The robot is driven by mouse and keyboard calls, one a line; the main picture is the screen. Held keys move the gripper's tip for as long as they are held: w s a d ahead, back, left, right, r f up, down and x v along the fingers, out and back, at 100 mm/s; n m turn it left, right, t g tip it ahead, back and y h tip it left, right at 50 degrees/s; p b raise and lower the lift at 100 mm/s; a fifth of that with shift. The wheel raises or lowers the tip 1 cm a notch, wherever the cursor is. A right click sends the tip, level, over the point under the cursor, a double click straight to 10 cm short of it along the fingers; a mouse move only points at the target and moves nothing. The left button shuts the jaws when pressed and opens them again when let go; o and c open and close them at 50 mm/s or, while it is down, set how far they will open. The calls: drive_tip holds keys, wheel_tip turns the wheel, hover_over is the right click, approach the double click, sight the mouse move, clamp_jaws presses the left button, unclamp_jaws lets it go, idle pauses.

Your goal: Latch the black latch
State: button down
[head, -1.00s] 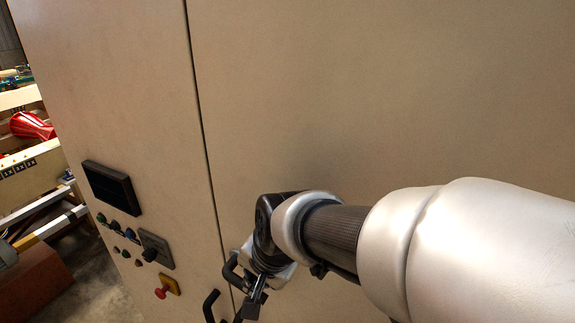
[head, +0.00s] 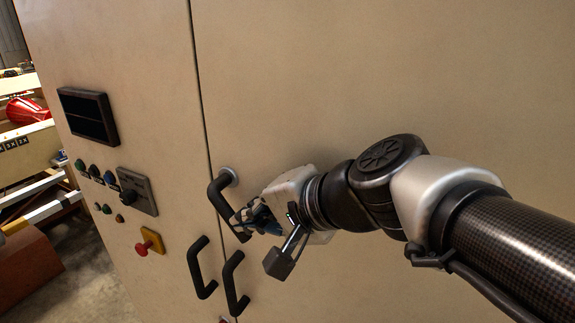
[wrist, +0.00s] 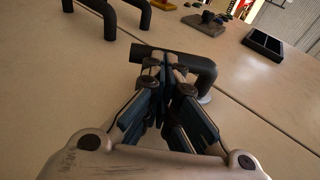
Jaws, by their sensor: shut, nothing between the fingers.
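The black latch (head: 217,196) is a bent lever on a round pale pivot on the tan cabinet's right door, close to the seam. Its bar points downward toward the door handles. In the wrist view the latch (wrist: 208,72) lies just beyond my fingertips, its bar running left behind them. My gripper (head: 247,216) is shut and empty, its tips at the right side of the bar near its lower end. In the wrist view my gripper (wrist: 163,66) overlaps the bar; I cannot tell whether they touch. The fingers hide part of the bar.
Two black door handles, a left one (head: 197,270) and a right one (head: 232,285), stand out below the latch. The left panel has a dark screen (head: 88,116), several buttons, a rotary switch (head: 137,190) and a red stop button (head: 146,247). The upper doors are clear.

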drive_tip(key=f+b, duration=0.1)
drive_tip(key=b, duration=0.2)
drive_tip(key=shift+w+a+f, duration=0.1)
drive_tip(key=shift+a+f, duration=0.3)
drive_tip(key=shift+s+b+x, duration=0.25)
drive_tip(key=shift+b+x, duration=0.65)
drive_tip(key=shift+x, duration=0.45)
drive_tip(key=shift+a+f, duration=0.1)
drive_tip(key=shift+f, duration=0.1)
